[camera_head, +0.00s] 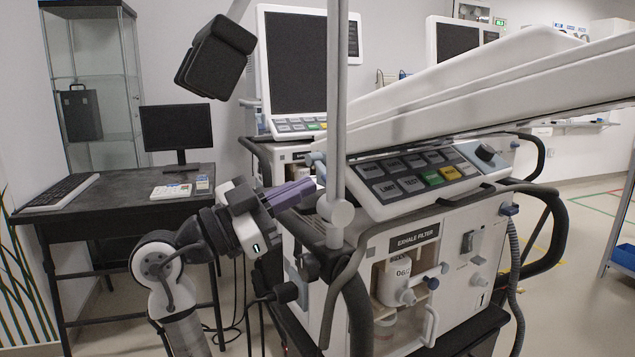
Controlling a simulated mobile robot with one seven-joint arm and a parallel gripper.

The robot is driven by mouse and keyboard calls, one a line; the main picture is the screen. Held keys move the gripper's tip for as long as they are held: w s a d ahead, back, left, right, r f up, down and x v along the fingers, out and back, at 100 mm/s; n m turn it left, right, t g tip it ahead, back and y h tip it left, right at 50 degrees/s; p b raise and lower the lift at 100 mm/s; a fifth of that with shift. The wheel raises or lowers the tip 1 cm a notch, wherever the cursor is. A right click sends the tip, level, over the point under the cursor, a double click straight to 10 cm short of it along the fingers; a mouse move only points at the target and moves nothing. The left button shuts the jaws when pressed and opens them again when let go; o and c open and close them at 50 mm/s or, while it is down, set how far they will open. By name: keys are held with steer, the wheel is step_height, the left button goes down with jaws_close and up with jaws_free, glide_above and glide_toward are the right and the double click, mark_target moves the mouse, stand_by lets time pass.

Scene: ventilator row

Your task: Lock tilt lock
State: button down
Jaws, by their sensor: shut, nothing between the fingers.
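The nearest ventilator (455,245) stands right of centre, with its wide screen (480,90) tipped far back and seen nearly edge-on. A small blue-grey part (317,157) shows at the screen's left hinge side, beside the pole; I cannot tell for certain whether it is the tilt lock. My gripper (312,187) has purple fingers, shut and empty, pointing right at the ventilator's left side just below that part. The fingertips are close to the pole, and I cannot tell whether they touch anything.
A pale vertical pole (337,100) with a round joint stands right by my fingertips. The key panel (420,178) lies under the screen. A dark desk (110,205) with a monitor (178,128) is at left. Another ventilator (305,70) stands behind. Floor is open at far right.

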steer(key=v, duration=0.9)
steer(key=shift+s+a, duration=0.15)
steer(key=shift+a, duration=0.1)
steer(key=shift+f, duration=0.1)
